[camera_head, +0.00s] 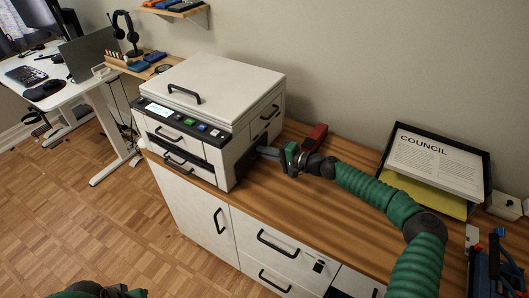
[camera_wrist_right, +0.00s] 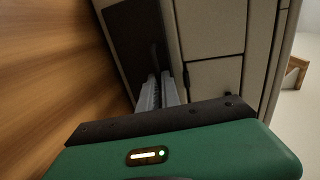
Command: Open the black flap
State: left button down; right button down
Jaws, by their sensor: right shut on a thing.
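The white printer (camera_head: 205,100) stands on the wooden cabinet top. Its black flap (camera_head: 243,165) is low on the right side. In the right wrist view the flap (camera_wrist_right: 128,42) is a dark panel beside pale drawer fronts, and a thin dark handle stands on it. My right gripper (camera_head: 262,151) reaches the flap from the right. Its two grey fingers (camera_wrist_right: 159,91) are shut on the flap's handle; the exact contact is partly hidden. A green and black part of my left arm (camera_head: 100,290) shows at the bottom left edge; its fingers cannot be made out.
A red stapler-like object (camera_head: 312,136) lies behind my right gripper. A black tray with a "COUNCIL" paper (camera_head: 435,160) stands at the right. Blue and red items (camera_head: 495,265) are at the lower right edge. The wooden top (camera_head: 262,190) is bare in front of my right arm.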

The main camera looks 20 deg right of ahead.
jog(key=shift+s+a+f, duration=0.1)
jog(key=shift+s+f, duration=0.05)
jog(key=shift+f, duration=0.15)
jog(key=shift+s+d+f+b, duration=0.7)
jog(key=shift+s+f+b, duration=0.25)
jog(key=shift+b, duration=0.3)
jog(key=shift+s+d+f+b, duration=0.3)
jog(key=shift+s+f+b, duration=0.15)
jog(key=shift+f+b, duration=0.3)
